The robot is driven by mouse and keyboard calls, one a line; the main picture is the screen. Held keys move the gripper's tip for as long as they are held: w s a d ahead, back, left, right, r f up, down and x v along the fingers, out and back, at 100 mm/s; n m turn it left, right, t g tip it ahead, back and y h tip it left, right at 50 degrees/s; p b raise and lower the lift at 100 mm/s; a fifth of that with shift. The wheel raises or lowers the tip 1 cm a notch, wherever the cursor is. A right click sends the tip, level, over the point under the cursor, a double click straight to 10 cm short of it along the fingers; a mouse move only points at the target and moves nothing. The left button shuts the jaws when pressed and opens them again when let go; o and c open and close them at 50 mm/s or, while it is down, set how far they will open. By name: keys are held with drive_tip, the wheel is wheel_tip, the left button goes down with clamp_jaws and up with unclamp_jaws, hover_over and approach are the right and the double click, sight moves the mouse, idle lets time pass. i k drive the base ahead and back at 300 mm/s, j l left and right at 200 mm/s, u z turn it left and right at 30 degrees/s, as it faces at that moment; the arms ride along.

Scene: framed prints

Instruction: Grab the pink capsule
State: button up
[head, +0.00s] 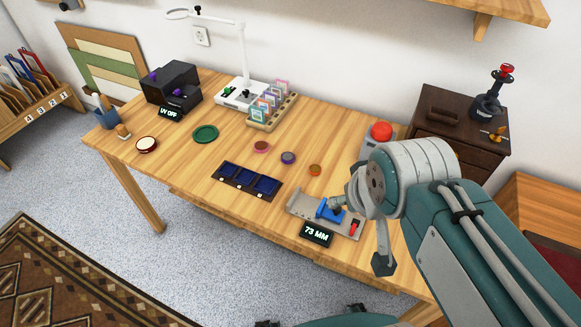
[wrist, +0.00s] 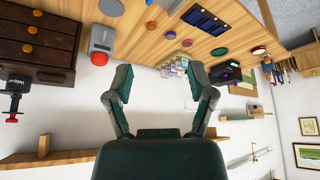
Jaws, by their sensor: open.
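The pink capsule (head: 262,146) is a small round disc lying flat on the wooden table, left of a purple capsule (head: 288,157) and an orange one (head: 315,169). In the wrist view the pink capsule (wrist: 187,43) shows small, beyond and above the fingertips. My gripper (wrist: 163,88) is open, with nothing between its fingers.
A dark blue compartment tray (head: 246,181) and a grey measuring fixture (head: 325,213) reading 73 MM lie in front of the capsules. A card rack (head: 272,111) stands behind them. A green dish (head: 205,134) is to the left. A red-button box (head: 380,138) stands right.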

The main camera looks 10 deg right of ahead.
sight(260, 146)
drive_tip(key=i+j+z, duration=0.1)
drive_tip(key=j, duration=0.25)
drive_tip(key=i+j+z, duration=0.1)
drive_tip(key=i+j, duration=0.15)
drive_tip(key=i+j+z, duration=0.15)
drive_tip(key=j, duration=0.3)
drive_tip(key=i+j+z, duration=0.1)
drive_tip(key=j, duration=0.3)
drive_tip(key=i+j+z, duration=0.1)
drive_tip(key=j, duration=0.3)
drive_tip(key=i+j+z, duration=0.1)
drive_tip(key=j, duration=0.3)
drive_tip(key=i, duration=0.1)
